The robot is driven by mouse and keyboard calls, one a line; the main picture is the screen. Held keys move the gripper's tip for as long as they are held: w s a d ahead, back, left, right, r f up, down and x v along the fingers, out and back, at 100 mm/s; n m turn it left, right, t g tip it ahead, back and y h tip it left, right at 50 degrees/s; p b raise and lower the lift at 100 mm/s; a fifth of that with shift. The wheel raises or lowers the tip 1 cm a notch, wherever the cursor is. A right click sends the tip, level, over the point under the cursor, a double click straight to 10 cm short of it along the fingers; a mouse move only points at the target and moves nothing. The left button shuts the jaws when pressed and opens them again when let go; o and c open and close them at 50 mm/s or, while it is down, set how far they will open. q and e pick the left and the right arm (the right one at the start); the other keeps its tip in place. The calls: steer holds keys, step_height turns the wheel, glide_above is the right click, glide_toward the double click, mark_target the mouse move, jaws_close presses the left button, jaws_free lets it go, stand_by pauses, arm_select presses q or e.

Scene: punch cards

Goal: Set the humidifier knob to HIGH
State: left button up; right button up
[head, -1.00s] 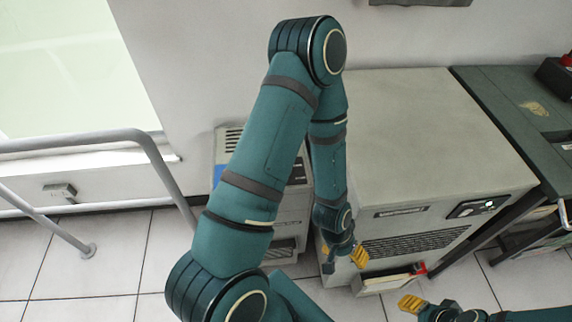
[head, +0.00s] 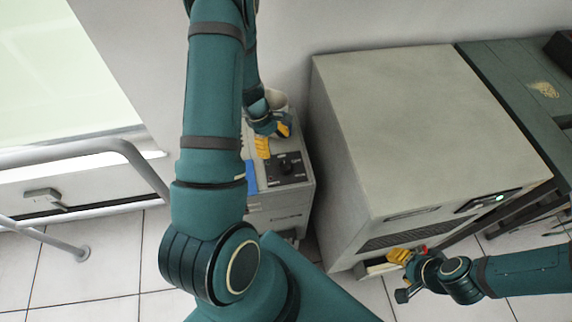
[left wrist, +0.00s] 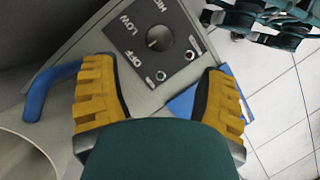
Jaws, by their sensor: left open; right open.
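The humidifier (head: 280,212) is a small grey unit against the wall, left of a big cabinet. Its black control panel is on top. The round black knob (left wrist: 160,38) shows in the left wrist view with the labels OFF, LOW and HIGH around it. Its white mark points down-left, toward OFF. My left gripper (head: 273,140) is open and empty, above the humidifier beside the panel; its yellow fingertips (left wrist: 158,100) are apart with the knob beyond them. My right gripper (head: 402,274) is open and empty near the cabinet's lower front.
The big grey cabinet (head: 420,130) stands close on the humidifier's right. A dark green table (head: 520,95) is further right. A grey rail (head: 90,148) runs at the left. A blue handle (left wrist: 50,90) and a pale cylinder (left wrist: 22,150) lie near my left fingers. Tiled floor is open in front.

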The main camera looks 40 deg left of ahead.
mark_target(285, 165)
arm_select(q)
steer(key=b+x, duration=0.2)
steer(key=x, duration=0.8)
steer(key=c, duration=1.2)
